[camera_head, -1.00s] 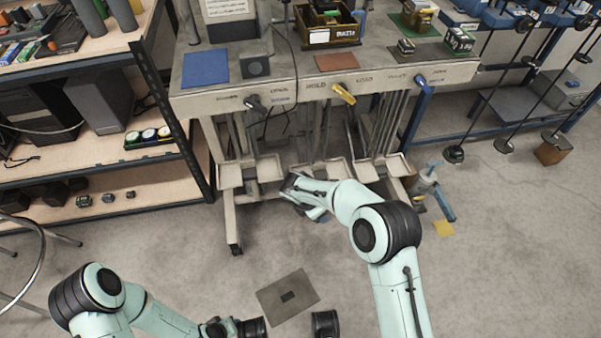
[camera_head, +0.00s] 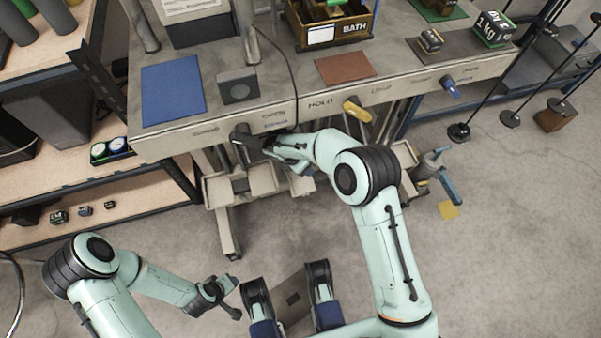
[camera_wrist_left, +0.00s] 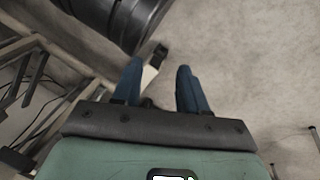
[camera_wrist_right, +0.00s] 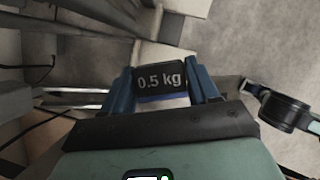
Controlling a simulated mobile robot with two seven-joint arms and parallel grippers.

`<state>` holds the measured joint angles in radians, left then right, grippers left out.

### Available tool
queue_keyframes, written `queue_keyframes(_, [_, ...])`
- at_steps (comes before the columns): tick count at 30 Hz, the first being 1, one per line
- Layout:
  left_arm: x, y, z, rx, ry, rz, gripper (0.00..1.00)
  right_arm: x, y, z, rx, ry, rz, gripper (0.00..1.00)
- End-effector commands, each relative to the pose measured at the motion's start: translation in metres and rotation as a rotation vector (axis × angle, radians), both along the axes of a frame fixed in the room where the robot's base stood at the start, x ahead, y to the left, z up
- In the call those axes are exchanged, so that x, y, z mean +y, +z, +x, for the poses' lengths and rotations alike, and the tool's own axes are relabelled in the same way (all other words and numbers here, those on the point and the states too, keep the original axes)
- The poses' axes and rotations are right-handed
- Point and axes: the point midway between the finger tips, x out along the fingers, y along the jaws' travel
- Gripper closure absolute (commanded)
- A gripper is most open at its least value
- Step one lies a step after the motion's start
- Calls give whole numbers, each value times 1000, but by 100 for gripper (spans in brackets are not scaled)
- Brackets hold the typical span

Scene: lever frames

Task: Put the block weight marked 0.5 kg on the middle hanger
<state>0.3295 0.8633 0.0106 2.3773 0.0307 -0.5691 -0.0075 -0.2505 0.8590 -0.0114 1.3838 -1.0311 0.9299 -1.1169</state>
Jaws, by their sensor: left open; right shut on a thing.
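The block weight is black with white "0.5 kg" lettering (camera_wrist_right: 160,82). In the right wrist view it sits between the two blue fingers of my right gripper (camera_wrist_right: 162,92), which is shut on it. In the head view my right gripper (camera_head: 272,145) is in front of the bench's front edge, by the dark lever, and the block is not clear there. Pale hanger trays (camera_head: 217,190) hang below the bench, partly hidden by my right arm; I cannot tell which is the middle hanger. My left gripper (camera_wrist_left: 157,90) is open and empty, low over the floor.
The bench (camera_head: 300,85) carries a dark lever (camera_head: 240,132), a yellow lever (camera_head: 357,111) and a blue lever (camera_head: 449,88) on its front. A shelf (camera_head: 80,215) stands at the left.

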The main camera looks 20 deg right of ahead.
Motion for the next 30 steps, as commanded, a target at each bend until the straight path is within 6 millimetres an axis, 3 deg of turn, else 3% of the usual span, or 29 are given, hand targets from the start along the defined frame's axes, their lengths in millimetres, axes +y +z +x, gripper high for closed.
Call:
queue_keyframes(4, [2, -16, -15, 52, 3, -4, 57, 0, -31, 0, 2, -1, -1, 93])
queue_keyframes(16, [6, -36, -40, 136, 10, -8, 57, -1, -77, 1, 0, 0, -1, 93])
queue_keyframes(30, [7, -40, -47, 159, 11, -9, 57, 0, -83, 1, -2, 0, 0, 93])
